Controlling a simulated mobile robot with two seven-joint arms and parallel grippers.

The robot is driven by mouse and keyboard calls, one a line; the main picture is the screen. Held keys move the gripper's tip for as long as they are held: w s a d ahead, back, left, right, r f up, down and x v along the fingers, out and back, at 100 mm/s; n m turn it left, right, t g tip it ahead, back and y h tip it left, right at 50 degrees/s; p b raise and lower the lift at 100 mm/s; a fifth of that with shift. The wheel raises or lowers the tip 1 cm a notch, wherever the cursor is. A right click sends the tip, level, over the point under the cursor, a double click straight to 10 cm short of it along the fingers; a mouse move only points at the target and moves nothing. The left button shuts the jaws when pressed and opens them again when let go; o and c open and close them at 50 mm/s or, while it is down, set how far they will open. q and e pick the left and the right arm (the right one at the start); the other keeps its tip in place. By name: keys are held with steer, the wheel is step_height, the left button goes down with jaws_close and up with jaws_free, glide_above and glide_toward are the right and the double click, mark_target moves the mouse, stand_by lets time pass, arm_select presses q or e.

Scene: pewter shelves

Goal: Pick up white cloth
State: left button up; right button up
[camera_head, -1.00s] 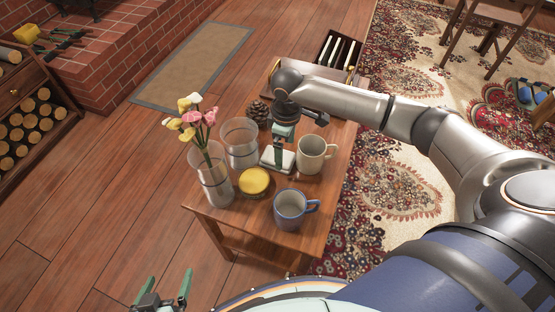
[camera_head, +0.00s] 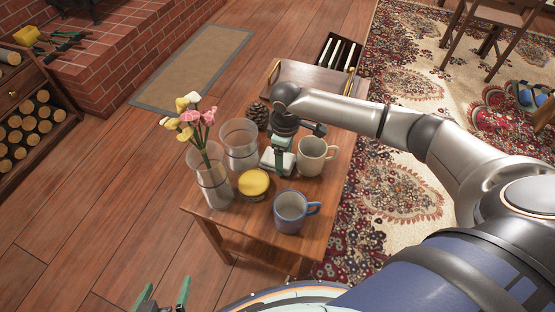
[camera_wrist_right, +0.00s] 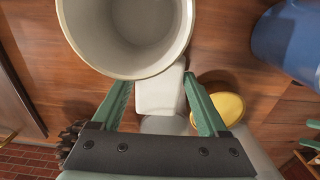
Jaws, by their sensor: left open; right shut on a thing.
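The white cloth (camera_head: 290,163) is a small pale block-like bundle on the wooden side table (camera_head: 245,228), between the cream mug and the yellow-topped jar. It also shows in the right wrist view (camera_wrist_right: 158,95). My right gripper (camera_head: 278,160) points down at the cloth from above, partly hiding it. In the right wrist view its green fingers (camera_wrist_right: 159,88) sit on either side of the cloth and are shut on it. The cloth looks still at table height. My left gripper (camera_head: 163,293) is open and empty at the bottom left, over the floor.
The cream mug (camera_head: 313,157) stands close to the right of the gripper. A blue mug (camera_head: 290,211), yellow-topped jar (camera_head: 253,184), clear glass (camera_head: 239,146), flower vase (camera_head: 212,180) and pinecone (camera_head: 257,115) crowd the table. A wooden tray (camera_head: 310,80) lies at the back.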

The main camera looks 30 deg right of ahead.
steer(key=shift+c, duration=1.2)
steer(key=shift+r, duration=0.15)
step_height(320, 180, up, 18)
steer(key=p, duration=0.4)
steer(key=shift+p, duration=0.35)
steer(key=o, duration=0.8)
steer(key=c, duration=0.6)
